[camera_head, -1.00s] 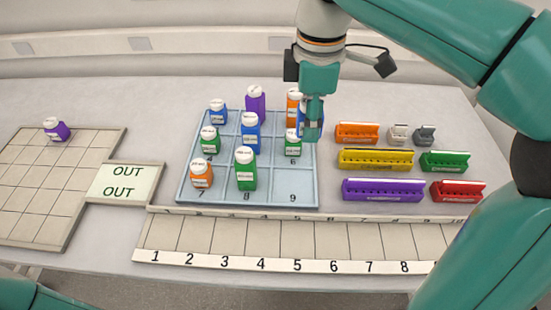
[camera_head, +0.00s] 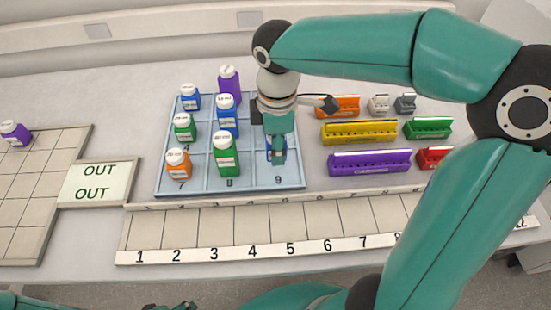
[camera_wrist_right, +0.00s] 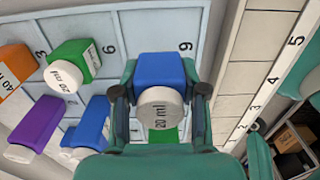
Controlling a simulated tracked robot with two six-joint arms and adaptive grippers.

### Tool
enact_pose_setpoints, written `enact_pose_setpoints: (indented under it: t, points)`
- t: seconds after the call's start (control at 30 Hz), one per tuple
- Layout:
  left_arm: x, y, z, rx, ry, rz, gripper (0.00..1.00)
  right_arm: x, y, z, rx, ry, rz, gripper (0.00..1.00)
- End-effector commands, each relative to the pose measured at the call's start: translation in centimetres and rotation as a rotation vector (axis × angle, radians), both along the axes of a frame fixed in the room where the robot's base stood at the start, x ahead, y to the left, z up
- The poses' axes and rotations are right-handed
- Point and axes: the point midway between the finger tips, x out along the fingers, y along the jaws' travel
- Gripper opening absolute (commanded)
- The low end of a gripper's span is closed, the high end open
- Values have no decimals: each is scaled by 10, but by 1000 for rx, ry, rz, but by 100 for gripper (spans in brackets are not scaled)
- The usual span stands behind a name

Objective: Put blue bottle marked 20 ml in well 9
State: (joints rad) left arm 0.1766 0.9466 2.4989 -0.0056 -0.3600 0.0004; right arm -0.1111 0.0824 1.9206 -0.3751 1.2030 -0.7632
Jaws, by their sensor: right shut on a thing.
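My right gripper (camera_head: 277,157) is shut on a blue bottle, mostly hidden behind the fingers in the head view. In the wrist view the blue bottle (camera_wrist_right: 160,69) is gripped between both fingers, and its white cap reads 20 ml. The bottle is over well 9 of the pale blue tray (camera_head: 238,189), with the 9 label showing in front of it. I cannot tell whether its base touches the well floor.
Other tray wells hold several bottles, including a green one (camera_head: 226,155) in well 8 and an orange one (camera_head: 178,164) in well 7. Coloured racks, such as the purple one (camera_head: 369,164), stand right of the tray. A numbered strip (camera_head: 255,252) lies in front.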

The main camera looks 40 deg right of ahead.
Motion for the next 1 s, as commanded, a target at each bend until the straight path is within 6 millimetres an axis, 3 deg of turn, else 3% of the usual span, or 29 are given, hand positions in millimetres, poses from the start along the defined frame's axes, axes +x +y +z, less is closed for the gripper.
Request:
enact_pose_setpoints:
  t: [0.37, 0.77, 0.8, 0.9, 1.0]
  points:
    - [0, 0, -4, 0, 0, 0, 68, -1, 0, -42, 1, 3, -2, 10]
    - [0, 0, -7, 0, 0, 0, 68, -1, -1, -48, 1, -1, -2, 10]
    - [0, 0, -6, 0, 0, 0, 68, 0, -1, -46, 1, -1, -2, 49]
    - [0, 0, -5, 0, 0, 0, 68, -1, -1, -46, 1, -1, -2, 66]
    - [0, 0, -5, 0, 0, 0, 68, -1, -1, -46, 1, -1, -2, 68]
